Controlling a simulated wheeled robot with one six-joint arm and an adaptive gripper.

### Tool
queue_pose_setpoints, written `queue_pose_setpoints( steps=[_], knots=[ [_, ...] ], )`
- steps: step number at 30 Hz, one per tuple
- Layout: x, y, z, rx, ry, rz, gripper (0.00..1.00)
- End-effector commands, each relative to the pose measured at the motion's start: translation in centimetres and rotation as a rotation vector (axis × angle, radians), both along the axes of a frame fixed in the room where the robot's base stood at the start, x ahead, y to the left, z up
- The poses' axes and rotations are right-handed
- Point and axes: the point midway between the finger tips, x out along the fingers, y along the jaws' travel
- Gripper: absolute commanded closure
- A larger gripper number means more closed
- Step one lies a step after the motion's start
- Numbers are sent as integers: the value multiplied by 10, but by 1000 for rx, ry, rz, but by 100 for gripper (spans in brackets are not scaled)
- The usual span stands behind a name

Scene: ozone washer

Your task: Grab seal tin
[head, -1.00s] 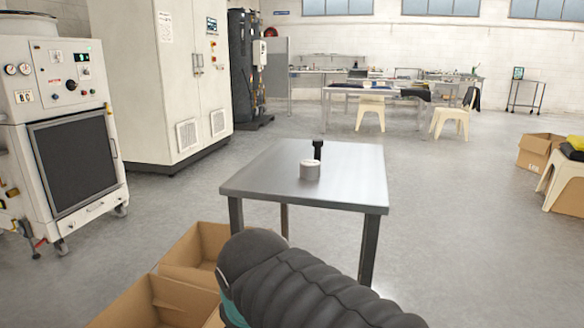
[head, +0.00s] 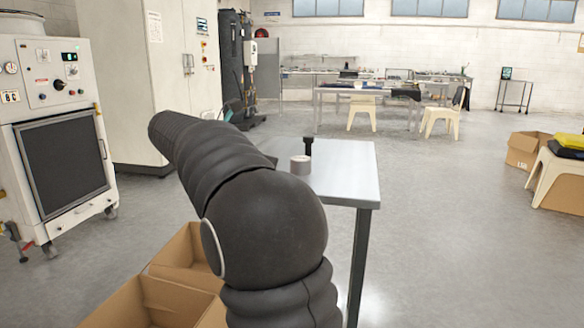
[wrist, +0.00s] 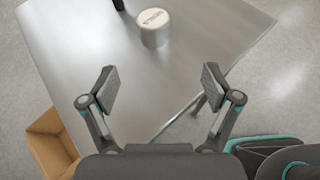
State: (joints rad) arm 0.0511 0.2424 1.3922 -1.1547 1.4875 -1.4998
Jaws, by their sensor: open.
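The seal tin (head: 300,165) is a small silver-grey round can with a flat lid, upright on the metal table (head: 345,170). In the wrist view the tin (wrist: 153,27) stands near the top, beyond my fingertips, with dark lettering on its lid. My gripper (wrist: 160,88) is open and empty, its two dark finger pads wide apart. The tin is ahead of the gap between them and apart from both. In the head view my arm hides the left part of the table, and the gripper itself is not clearly seen.
A black upright object (head: 308,146) stands just behind the tin; only its lower end shows in the wrist view (wrist: 118,4). Open cardboard boxes (head: 165,290) are on the floor left of the table. A white machine (head: 60,130) stands further left.

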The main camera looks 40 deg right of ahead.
Motion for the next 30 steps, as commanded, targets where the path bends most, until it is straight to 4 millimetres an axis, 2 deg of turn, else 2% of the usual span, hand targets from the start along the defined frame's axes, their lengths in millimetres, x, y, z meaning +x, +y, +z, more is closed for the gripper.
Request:
queue_pose_setpoints(
  steps=[5, 15, 19, 26, 30],
  knots=[
    [6, -13, -1, -29, 38, -2, 12],
    [6, -68, -23, -28, 37, -1, 12],
    [6, -80, -28, -28, 37, 0, 12],
    [7, -89, -31, -27, 36, 2, 12],
    [9, -104, -35, -27, 37, 0, 12]
  ],
)
